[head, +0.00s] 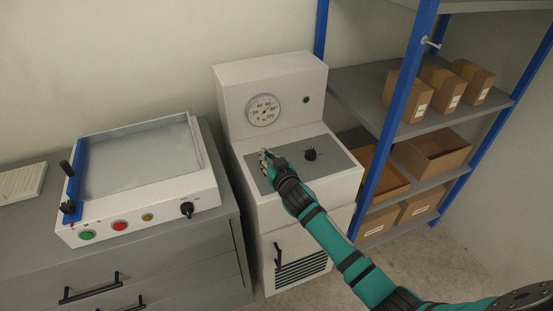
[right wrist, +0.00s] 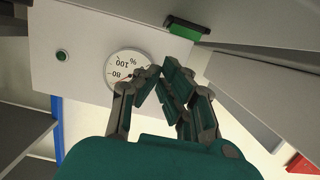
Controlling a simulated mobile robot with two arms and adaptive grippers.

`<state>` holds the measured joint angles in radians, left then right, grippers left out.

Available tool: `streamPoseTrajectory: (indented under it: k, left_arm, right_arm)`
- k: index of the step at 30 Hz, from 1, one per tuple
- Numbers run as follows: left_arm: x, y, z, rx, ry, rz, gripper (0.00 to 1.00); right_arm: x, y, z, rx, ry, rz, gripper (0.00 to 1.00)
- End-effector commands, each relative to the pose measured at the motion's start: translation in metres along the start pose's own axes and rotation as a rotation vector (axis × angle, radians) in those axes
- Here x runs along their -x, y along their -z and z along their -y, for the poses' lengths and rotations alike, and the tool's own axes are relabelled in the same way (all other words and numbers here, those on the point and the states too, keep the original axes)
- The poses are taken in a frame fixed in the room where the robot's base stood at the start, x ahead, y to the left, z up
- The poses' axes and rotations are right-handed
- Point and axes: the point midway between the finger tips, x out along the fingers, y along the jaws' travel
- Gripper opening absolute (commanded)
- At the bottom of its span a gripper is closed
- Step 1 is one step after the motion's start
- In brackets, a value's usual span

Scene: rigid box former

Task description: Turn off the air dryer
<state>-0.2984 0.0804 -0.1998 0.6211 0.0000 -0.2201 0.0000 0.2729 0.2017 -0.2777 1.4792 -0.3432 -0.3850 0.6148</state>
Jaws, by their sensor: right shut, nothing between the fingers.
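The air dryer appears to be the white cabinet (head: 245,77) with a round gauge (head: 264,110), a small green lamp (head: 306,99) and a black knob (head: 310,154) on its grey top panel (head: 335,160). My right gripper (head: 264,158) is shut and empty over the left part of that panel. In the right wrist view, my right gripper (right wrist: 160,75) overlaps the gauge. A green block in a dark housing (right wrist: 185,27), which looks like a switch, shows beyond the fingers. It is hidden in the head view. I cannot tell whether the fingers touch it. My left gripper is not in view.
On the left, a white box former with a blue bar (head: 76,170) and green and red buttons (head: 120,225) stands on a grey drawer cabinet (head: 190,255). On the right, a blue-framed shelf (head: 392,110) holds several cardboard boxes (head: 435,152).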

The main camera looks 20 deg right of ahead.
Motion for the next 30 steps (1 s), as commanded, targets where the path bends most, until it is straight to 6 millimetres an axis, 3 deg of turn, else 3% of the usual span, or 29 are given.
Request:
streamPoseTrajectory:
  k: [1,2,4,12,18,30]
  left_arm:
    - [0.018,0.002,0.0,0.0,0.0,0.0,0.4]
    - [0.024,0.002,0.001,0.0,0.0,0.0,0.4]
    - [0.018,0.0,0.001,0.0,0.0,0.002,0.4]
    - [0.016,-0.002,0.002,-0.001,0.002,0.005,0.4]
    - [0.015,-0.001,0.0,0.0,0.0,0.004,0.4]
    - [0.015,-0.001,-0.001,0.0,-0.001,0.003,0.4]
  right_arm:
    - [0.001,0.02,-0.001,-0.002,0.0,-0.002,0.0]
    - [0.001,0.027,-0.002,-0.003,0.0,-0.003,0.0]
    - [0.012,0.02,-0.002,-0.001,0.001,0.0,0.0]
    - [0.065,0.029,-0.002,-0.002,0.002,-0.002,0.0]
    - [0.09,0.033,-0.003,-0.002,0.0,-0.001,0.0]
    - [0.098,0.035,-0.003,-0.001,0.0,-0.002,0.0]
